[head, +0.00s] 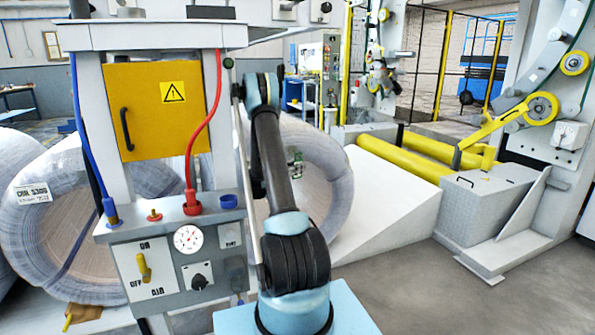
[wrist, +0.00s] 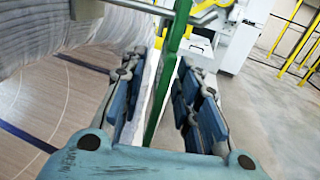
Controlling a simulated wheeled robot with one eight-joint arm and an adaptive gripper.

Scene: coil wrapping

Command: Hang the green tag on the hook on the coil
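The green tag (wrist: 167,75) shows in the wrist view as a narrow green strip, seen nearly edge-on, running between the fingers of my gripper (wrist: 163,62). The blue-padded fingers stand apart, with a gap visible beside the strip, and do not look closed on it. A grey bar (wrist: 135,7) crosses the top, near the strip's upper end; it may be the hook, but I cannot tell whether the tag hangs on it. The wrapped coil (wrist: 45,50) is at left. In the head view my gripper (head: 294,162) is small, in front of the coil (head: 325,185), partly behind my arm.
In the head view a machine post with a yellow panel (head: 158,110) stands close at left. Another wrapped coil (head: 45,205) lies behind it. A white ramp (head: 385,205) and yellow rollers (head: 415,155) are at right. Grey floor (head: 400,295) is clear at front right.

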